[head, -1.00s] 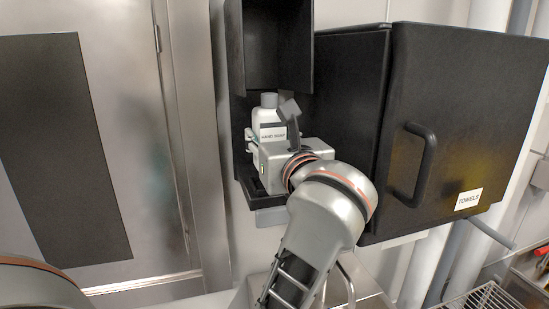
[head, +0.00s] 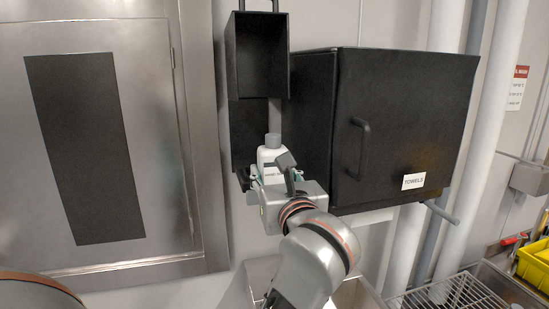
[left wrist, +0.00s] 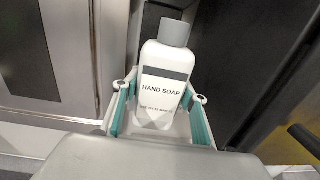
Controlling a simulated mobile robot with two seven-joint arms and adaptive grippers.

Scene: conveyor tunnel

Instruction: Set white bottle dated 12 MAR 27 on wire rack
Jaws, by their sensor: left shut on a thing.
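The white bottle (head: 268,156) with a grey cap and a HAND SOAP label is upright in my left gripper (head: 270,178). In the left wrist view the bottle (left wrist: 163,85) stands between the two teal-lined fingers (left wrist: 160,112), which are shut on its sides. A small printed line under the name seems to read 12 MAR 27, but it is blurred. The bottle is in front of the black open-fronted dispenser (head: 248,125). The wire rack (head: 450,297) is at the lower right, partly cut off by the picture edge. My right gripper is not in view.
A black TOWELS cabinet (head: 410,120) with a handle juts out just right of the bottle. The dispenser's raised cover (head: 257,60) hangs above. A yellow bin (head: 535,265) stands beyond the rack.

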